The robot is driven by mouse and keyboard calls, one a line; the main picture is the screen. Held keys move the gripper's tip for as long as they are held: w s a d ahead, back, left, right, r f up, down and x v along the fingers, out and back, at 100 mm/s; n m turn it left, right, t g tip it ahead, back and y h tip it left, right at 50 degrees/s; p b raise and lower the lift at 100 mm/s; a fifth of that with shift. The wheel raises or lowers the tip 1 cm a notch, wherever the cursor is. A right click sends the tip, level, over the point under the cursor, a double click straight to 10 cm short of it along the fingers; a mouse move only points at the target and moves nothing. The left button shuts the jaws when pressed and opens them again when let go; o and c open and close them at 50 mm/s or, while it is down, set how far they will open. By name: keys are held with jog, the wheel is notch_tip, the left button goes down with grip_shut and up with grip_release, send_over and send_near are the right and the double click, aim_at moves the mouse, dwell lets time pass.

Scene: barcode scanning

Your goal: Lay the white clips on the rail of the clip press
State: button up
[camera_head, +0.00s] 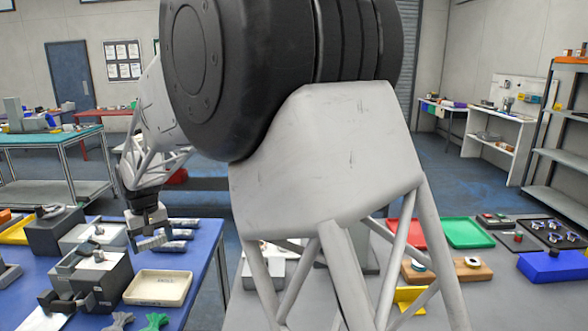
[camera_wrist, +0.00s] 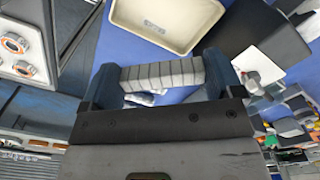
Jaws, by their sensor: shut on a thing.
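My gripper (camera_wrist: 163,78) is shut on a row of white clips (camera_wrist: 160,76), which spans between its two dark fingers in the wrist view. In the head view my gripper (camera_head: 150,238) is above the blue table, and the clips are small and partly hidden by the fingers. A grey blocky machine (camera_head: 92,275), which looks like the clip press, stands on the table to the left of and nearer than my gripper. Its rail cannot be made out clearly. Several pale grey pieces (camera_head: 183,234) lie on the table just right of my gripper.
A cream tray (camera_head: 158,288) lies right of the machine; it also shows in the wrist view (camera_wrist: 119,12). Grey boxes (camera_head: 55,232) stand behind the machine. Green (camera_head: 155,322) and grey gloves (camera_head: 120,321) lie at the front. My own arm hides the middle of the head view.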

dwell(0.6)
jog(key=w+d+f+m, duration=0.2)
jog(key=d, duration=1.9)
jog(key=w+d+f+m, duration=0.1)
jog(key=d+f, duration=0.1)
jog(key=d, duration=2)
jog(key=s+d+f+m, duration=0.1)
jog(key=s+d+f, duration=0.1)
jog(key=s+d, duration=0.4)
jog(key=s+d+f+m, duration=0.2)
jog(key=s+d, duration=0.5)
jog(key=d, duration=1)
jog(key=s+d+f+m, duration=0.2)
jog(key=s+d, duration=0.4)
jog(key=d, duration=0.6)
jog(key=shift+s+f, duration=0.15)
jog(key=shift+f, duration=0.15)
jog(key=shift+w+d+f, duration=0.25)
jog(key=shift+w+d, duration=0.8)
jog(key=shift+w, duration=1.4)
jog(key=shift+w+d+f, duration=0.25)
jog(key=shift+w+d, duration=0.75)
jog(key=shift+w, duration=1.45)
jog(key=shift+w+d+f, duration=0.25)
jog(key=shift+w+d, duration=0.8)
jog(key=shift+w, duration=1.4)
jog(key=shift+f, duration=0.1)
jog(key=shift+f, duration=1.7)
